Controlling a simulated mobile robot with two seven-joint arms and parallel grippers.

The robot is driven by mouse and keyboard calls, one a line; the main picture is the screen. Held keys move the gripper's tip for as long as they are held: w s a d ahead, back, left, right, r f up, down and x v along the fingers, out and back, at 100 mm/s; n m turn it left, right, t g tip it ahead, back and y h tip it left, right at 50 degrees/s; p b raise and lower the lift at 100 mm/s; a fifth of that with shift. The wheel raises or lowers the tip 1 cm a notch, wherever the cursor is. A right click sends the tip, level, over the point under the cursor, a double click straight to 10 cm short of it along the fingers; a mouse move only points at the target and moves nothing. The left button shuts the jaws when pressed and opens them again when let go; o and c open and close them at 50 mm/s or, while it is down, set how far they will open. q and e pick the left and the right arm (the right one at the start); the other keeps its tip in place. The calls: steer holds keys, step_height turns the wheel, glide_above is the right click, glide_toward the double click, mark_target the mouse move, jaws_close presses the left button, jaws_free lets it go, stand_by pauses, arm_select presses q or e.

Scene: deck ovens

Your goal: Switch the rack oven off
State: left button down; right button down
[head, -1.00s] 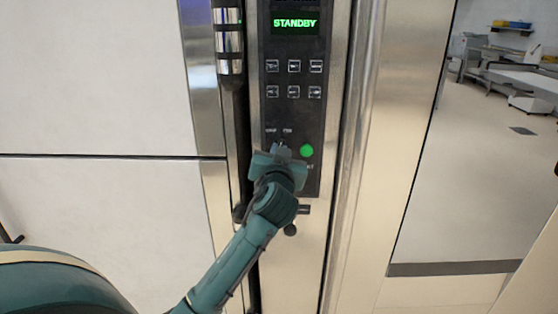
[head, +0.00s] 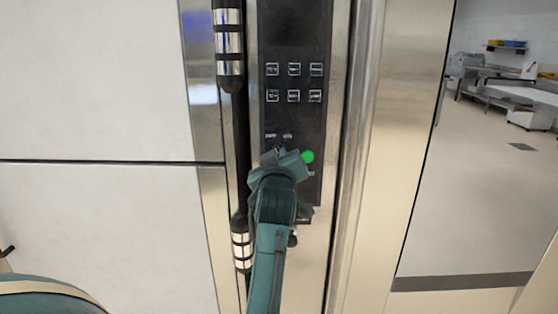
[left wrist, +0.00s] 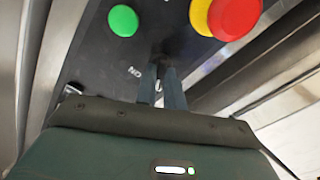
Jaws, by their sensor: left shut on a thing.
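The rack oven's black control panel (head: 292,122) stands upright in front of me. The display area (head: 295,24) at its top is dark, with no text. My left gripper (head: 281,153) is at the lower part of the panel, below the two small labels and left of the lit green button (head: 308,157). In the left wrist view the two fingers (left wrist: 165,82) are closed together on the small dark switch knob (left wrist: 164,58), which they mostly hide. A white "ON" label (left wrist: 135,72) shows upside down beside them. My right gripper is not in view.
A red button (left wrist: 234,14) on a yellow ring sits close to the fingers in the left wrist view. A vertical door handle (head: 230,45) runs left of the panel. Two rows of small buttons (head: 294,83) are above. Open floor (head: 480,190) shows at right.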

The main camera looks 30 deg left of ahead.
arm_select(q)
steer(key=shift+n, duration=0.3)
steer(key=c, duration=1.5)
jaws_free()
